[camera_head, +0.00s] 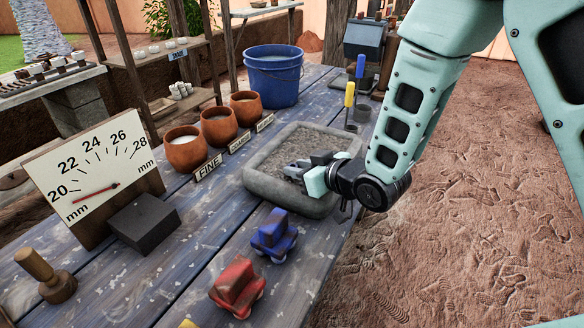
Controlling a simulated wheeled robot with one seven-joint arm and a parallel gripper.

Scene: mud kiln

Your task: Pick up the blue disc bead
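My gripper (294,172) reaches from the right over the shallow grey stone tray (262,186). Its fingers are low over the grey grit (300,146) inside the tray, near the tray's front part. The fingers are small here and partly covered by the gripper body, so I cannot tell whether they are open or shut, or hold anything. I cannot make out a blue disc bead in this view. It may be hidden by my gripper or too small to see.
A blue block-like object (273,236) and a red one (238,285) stand in front of the tray. Several clay pots (185,152) and a blue bucket (273,78) stand behind left. A dial board (95,172), dark block (145,222) and wooden stamp (46,275) are left.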

